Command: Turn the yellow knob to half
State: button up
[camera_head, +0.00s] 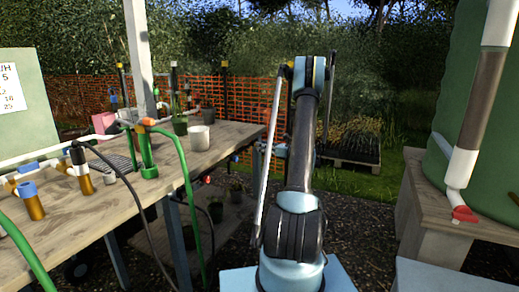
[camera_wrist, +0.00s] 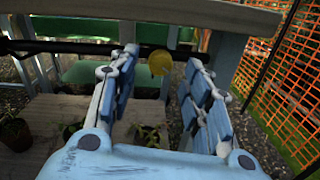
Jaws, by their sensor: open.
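The yellow knob (camera_wrist: 160,62) shows in the wrist view as a small round disc beneath the bench edge, at the right end of a dark horizontal pipe (camera_wrist: 85,47). My gripper (camera_wrist: 162,68) is open, with one blue-and-white finger on each side of the knob in the picture. The knob appears in the gap near the fingertips; I cannot tell whether they touch it or how far off it is. In the head view my arm stands in the middle, and I cannot make out the knob there.
A wooden bench (camera_head: 195,158) with pots, pipes and a green hose (camera_head: 186,165) stands left of my arm. Under it are potted plants (camera_wrist: 14,133). An orange mesh fence (camera_wrist: 283,90) is at right in the wrist view. A green tank (camera_head: 490,130) stands far right.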

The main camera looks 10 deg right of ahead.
jog(key=shift+x, duration=1.1)
jog(key=shift+c, duration=0.5)
jog(key=c, duration=0.9)
jog(key=shift+c, duration=0.2)
jog(key=shift+n, duration=0.3)
jog(key=shift+d+n, duration=0.1)
jog(key=shift+n, duration=2.8)
grip_shut()
jog(key=o, duration=1)
grip_release()
